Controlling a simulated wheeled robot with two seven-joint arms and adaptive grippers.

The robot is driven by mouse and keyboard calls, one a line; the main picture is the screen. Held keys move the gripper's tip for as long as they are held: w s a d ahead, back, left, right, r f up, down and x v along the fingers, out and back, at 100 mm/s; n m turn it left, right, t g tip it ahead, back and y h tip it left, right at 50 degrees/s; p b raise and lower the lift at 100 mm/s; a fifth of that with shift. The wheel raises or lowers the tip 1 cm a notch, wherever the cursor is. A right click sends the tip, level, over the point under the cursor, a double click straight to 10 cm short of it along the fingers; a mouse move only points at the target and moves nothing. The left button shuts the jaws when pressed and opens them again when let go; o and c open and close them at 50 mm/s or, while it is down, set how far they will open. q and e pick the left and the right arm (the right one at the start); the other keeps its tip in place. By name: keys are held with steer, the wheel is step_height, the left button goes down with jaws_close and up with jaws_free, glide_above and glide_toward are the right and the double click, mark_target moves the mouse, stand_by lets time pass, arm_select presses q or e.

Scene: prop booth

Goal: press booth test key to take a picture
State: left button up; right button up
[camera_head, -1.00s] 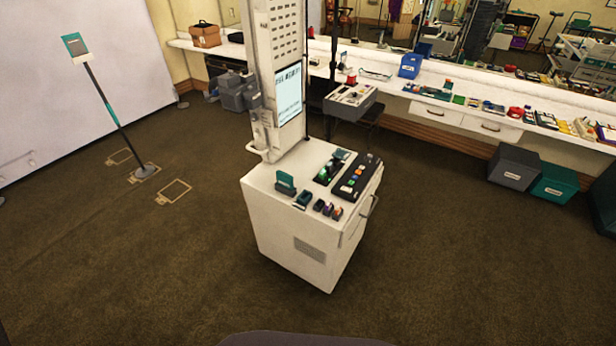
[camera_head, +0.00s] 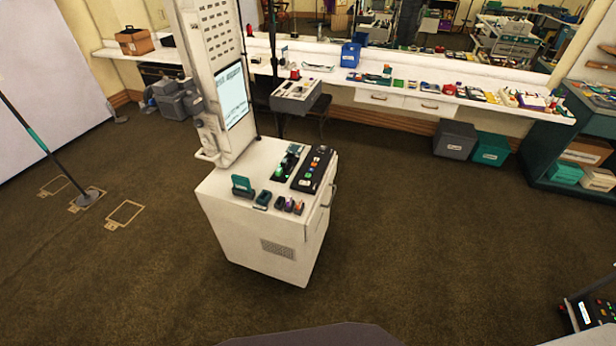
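A white booth cabinet (camera_head: 262,236) stands on the carpet just left of the middle of the head view. A tall white column with a lit screen (camera_head: 233,96) rises from its back left. On its top lies a black key panel (camera_head: 314,169) with several coloured keys. Beside the panel is a dark device with green parts (camera_head: 287,163). A teal card holder (camera_head: 242,186) and several small coloured items (camera_head: 289,204) sit along the front edge. I cannot tell which key is the test key. Neither of my grippers is in view.
A long white counter (camera_head: 420,103) with many small items runs along the back wall. A grey bin (camera_head: 455,139) and a teal bin (camera_head: 490,149) stand below it. A teal shelf unit (camera_head: 570,150) is at the right. Open carpet surrounds the cabinet.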

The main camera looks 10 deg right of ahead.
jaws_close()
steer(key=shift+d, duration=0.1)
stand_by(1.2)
